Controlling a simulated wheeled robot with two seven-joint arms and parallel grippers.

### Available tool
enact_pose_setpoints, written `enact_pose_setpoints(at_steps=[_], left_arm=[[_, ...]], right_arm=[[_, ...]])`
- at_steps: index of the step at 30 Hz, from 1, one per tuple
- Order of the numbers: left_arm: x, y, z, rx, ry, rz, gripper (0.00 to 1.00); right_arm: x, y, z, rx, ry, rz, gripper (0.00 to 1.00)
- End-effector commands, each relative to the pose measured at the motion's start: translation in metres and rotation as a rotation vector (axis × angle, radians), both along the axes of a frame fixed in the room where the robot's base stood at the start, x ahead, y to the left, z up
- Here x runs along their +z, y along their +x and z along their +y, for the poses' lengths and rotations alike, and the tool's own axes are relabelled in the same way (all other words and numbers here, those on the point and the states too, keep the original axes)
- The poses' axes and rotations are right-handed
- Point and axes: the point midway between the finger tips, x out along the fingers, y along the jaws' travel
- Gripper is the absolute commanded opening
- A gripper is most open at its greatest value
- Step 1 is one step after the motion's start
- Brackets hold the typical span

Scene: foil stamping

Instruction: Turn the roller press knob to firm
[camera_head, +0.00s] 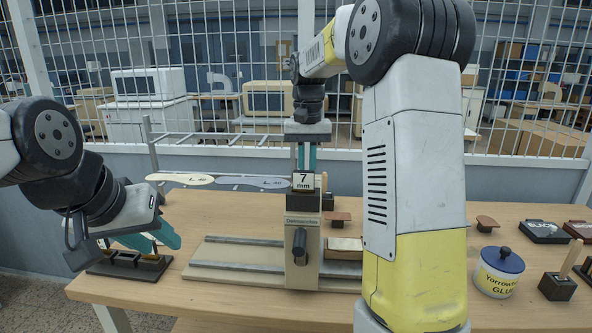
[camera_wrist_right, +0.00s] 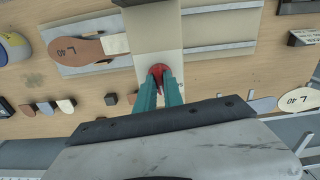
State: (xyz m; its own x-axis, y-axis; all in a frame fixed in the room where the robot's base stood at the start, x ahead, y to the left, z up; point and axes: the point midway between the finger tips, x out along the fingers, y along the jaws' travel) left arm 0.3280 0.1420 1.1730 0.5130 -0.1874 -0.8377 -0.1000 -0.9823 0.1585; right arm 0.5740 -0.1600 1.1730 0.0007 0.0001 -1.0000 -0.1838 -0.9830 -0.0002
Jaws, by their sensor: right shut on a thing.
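The roller press (camera_head: 302,225) is a beige column on a grey-railed bed on the table, with a black handle (camera_head: 301,243) on its front. A sign on it reads "7 mm". In the right wrist view, a red knob (camera_wrist_right: 158,70) sits on top of the press body (camera_wrist_right: 152,35). My right gripper (camera_head: 306,157) points straight down over the press, its teal fingers (camera_wrist_right: 160,90) closed around the red knob. In the head view the knob is hidden behind the sign. My left gripper (camera_head: 152,240) is at the left, fingers apart, above a small black stand (camera_head: 128,268).
Pale soles (camera_head: 180,178) lie on a rack behind the press. A glue jar (camera_head: 497,272), a wooden-handled block (camera_head: 557,287) and dark ink pads (camera_head: 545,231) stand at the right. A mesh fence is behind.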

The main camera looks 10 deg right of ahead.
Motion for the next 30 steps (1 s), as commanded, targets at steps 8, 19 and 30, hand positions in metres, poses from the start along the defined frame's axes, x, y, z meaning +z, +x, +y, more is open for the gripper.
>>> enact_pose_setpoints(at_steps=[8,19,30], left_arm=[[0.0,0.0,0.0,0.0,0.0,0.0,0.36],[0.0,0.0,0.0,0.0,0.0,0.0,0.36],[0.0,0.0,0.0,0.0,0.0,0.0,0.36]], right_arm=[[-0.0014,-0.0006,0.0,-0.081,-0.001,0.004,0.0],[-0.0016,-0.0007,0.0001,-0.096,-0.001,0.005,0.0],[-0.0014,-0.0005,0.0005,-0.095,0.0,0.004,0.34]])
